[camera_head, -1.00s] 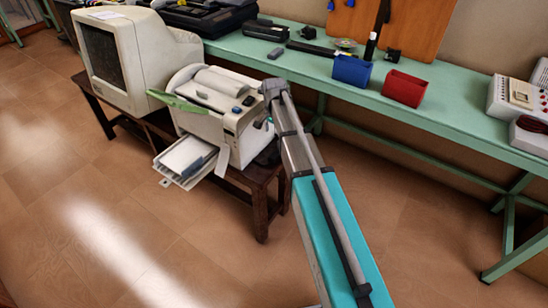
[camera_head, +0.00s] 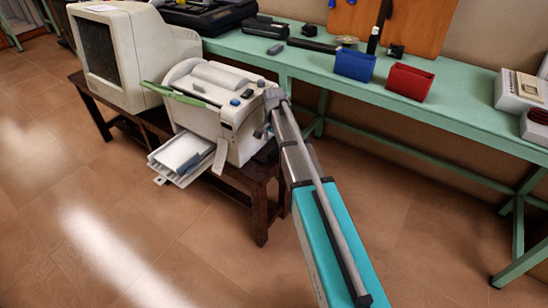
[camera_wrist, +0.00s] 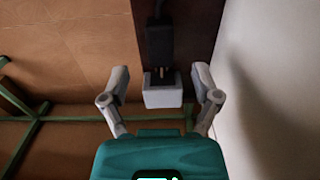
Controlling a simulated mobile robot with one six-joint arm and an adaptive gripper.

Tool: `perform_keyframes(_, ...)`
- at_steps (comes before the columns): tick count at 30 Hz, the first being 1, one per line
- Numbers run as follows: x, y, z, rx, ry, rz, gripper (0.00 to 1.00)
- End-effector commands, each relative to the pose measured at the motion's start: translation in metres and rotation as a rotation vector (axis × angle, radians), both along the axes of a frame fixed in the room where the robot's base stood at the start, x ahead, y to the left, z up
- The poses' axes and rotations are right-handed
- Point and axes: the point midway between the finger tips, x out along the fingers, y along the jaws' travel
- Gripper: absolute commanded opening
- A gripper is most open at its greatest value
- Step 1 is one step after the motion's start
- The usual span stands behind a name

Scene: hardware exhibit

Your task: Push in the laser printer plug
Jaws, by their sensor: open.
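The laser printer (camera_head: 215,110) is a white machine on a dark wooden bench, with its paper tray pulled out. In the wrist view, a black plug (camera_wrist: 160,42) with a cable lies on a dark brown surface, its metal prongs showing. The prongs face a light grey socket block (camera_wrist: 163,96), with a small gap between the plug body and the block. My gripper (camera_wrist: 161,74) is open, one finger on each side of the block and plug, touching neither as far as I can see. In the head view the gripper is mostly hidden beside the printer.
The wooden bench (camera_head: 258,212) also holds an old monitor (camera_head: 112,60). A green table (camera_head: 455,98) behind carries a blue bin (camera_head: 354,66) and a red bin (camera_head: 408,82). A pale wall-like surface (camera_wrist: 270,80) stands close on the right in the wrist view. Floor in front is free.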

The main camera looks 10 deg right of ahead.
Motion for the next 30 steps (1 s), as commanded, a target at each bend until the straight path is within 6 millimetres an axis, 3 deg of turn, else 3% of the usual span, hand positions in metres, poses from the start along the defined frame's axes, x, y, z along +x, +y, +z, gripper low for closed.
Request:
perform_keyframes(18, 0.000, 0.000, -0.050, 0.000, 0.000, 0.000, 0.80)
perform_keyframes(30, 0.000, 0.000, -0.061, 0.000, 0.000, 0.000, 0.80)
